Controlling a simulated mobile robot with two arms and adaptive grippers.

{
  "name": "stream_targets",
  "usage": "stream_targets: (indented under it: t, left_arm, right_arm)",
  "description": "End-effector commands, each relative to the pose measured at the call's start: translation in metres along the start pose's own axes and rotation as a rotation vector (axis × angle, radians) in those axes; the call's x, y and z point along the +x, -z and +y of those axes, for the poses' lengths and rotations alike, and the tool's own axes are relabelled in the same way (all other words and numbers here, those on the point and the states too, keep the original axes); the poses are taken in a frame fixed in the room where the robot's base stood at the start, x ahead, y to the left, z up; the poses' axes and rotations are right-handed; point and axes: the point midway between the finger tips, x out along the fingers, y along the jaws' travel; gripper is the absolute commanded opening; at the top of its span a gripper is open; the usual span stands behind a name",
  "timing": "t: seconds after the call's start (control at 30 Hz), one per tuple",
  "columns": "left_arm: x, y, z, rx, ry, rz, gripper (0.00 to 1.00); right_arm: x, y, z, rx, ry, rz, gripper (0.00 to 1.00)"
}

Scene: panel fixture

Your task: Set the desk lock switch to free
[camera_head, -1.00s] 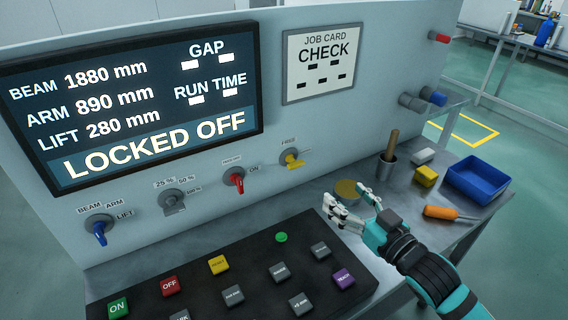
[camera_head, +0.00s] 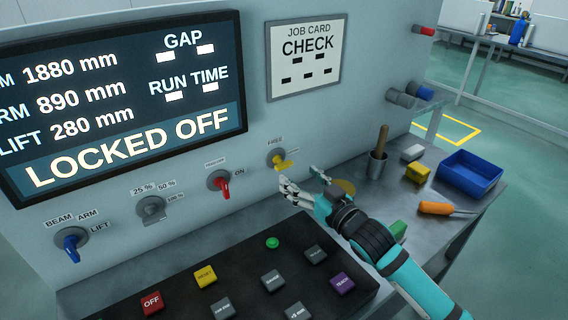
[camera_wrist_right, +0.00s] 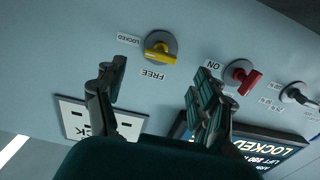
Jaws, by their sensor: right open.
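The lock switch is a yellow knob (camera_head: 283,163) on a round grey plate on the sloped panel. It is the rightmost of the row of switches, with a FREE label above it. In the right wrist view the yellow knob (camera_wrist_right: 159,52) appears upside down, its handle pointing toward the side of the LOCKED label. The large display (camera_head: 120,100) reads LOCKED OFF. My right gripper (camera_head: 305,182) is open and empty, just below and right of the knob, apart from it. In the wrist view the knob shows beyond the gap between the open fingers (camera_wrist_right: 156,82). My left gripper is not in view.
A red switch (camera_head: 222,186) is left of the lock switch. A black button box (camera_head: 240,250) lies below. A cup with a wooden handle (camera_head: 378,165), yellow block (camera_head: 418,172), blue tray (camera_head: 468,175) and orange-handled tool (camera_head: 436,208) stand on the right of the desk.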

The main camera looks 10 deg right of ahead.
Motion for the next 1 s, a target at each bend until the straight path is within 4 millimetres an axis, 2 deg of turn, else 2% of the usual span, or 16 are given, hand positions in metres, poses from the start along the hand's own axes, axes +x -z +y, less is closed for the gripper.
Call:
stream_targets:
  t: [0.1,0.33,0.5,0.77,0.87,1.0]
  left_arm:
    - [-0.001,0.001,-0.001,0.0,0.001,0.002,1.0]
    - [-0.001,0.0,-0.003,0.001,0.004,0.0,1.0]
    - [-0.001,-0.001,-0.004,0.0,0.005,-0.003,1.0]
    - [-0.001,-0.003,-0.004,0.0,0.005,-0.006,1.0]
    - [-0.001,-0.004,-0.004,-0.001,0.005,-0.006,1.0]
    - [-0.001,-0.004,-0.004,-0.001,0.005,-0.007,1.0]
  right_arm:
    - [0.027,0.001,0.0,0.0,-0.001,0.001,0.69]
    - [0.063,0.0,0.0,0.0,0.0,0.0,0.69]
    - [0.073,0.0,0.0,-0.001,0.0,0.0,0.69]
    - [0.075,0.0,0.0,0.0,0.0,-0.001,0.69]
    - [0.075,0.0,0.0,0.0,0.0,-0.001,0.6]
    - [0.075,0.0,0.0,0.0,0.0,-0.001,0.42]
